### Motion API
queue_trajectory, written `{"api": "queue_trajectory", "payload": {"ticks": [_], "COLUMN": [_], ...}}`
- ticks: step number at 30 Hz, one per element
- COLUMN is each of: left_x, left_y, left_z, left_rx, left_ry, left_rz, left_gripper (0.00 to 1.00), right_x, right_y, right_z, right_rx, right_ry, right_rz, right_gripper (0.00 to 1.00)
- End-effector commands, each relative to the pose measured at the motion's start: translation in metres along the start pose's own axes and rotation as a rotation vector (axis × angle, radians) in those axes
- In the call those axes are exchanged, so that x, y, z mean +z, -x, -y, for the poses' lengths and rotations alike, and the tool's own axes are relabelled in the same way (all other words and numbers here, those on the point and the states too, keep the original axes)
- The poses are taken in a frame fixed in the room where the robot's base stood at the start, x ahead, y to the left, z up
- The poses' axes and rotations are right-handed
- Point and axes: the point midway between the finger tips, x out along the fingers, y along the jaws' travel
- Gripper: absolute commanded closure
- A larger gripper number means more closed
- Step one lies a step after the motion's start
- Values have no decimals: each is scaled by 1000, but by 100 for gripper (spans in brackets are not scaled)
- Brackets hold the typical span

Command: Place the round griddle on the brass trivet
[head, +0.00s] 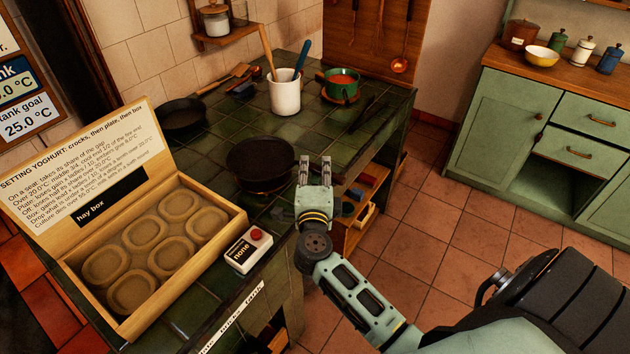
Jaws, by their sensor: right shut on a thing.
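The round griddle (259,160), a dark flat disc, is at the middle of the green tiled hearth top. A thin brassy edge (264,192) shows under its near rim. It may be the brass trivet, mostly hidden by the griddle; I cannot tell whether the two touch. My right gripper (316,168) is at the griddle's right side, shut on its edge or handle; the grip itself is hard to see. My left gripper is not in view.
A hay box (228,218) with an open lid and a small red-button box (248,250) stand at the left front. A black pan (183,113), a white utensil crock (285,95) and a green pot (341,82) stand farther back. Tiles right of the crock are partly clear.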

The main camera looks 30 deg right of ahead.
Motion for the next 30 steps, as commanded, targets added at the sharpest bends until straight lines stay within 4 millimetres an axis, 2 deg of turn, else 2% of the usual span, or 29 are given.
{"api": "queue_trajectory", "payload": {"ticks": [9, 22, 23, 28, 30], "left_x": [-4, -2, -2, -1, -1], "left_y": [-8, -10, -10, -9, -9], "left_z": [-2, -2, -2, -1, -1], "left_rx": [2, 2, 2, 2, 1], "left_ry": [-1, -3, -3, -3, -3], "left_rz": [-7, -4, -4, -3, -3], "left_gripper": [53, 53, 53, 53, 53], "right_x": [0, 0, -1, -1, -1], "right_y": [-1, -1, 0, 0, 0], "right_z": [-33, -38, -42, -42, -42], "right_rx": [-7, -7, 1, 1, 1], "right_ry": [-2, -4, 2, 2, 2], "right_rz": [1, 0, 0, 0, 0], "right_gripper": [100, 100, 86, 71, 69]}}
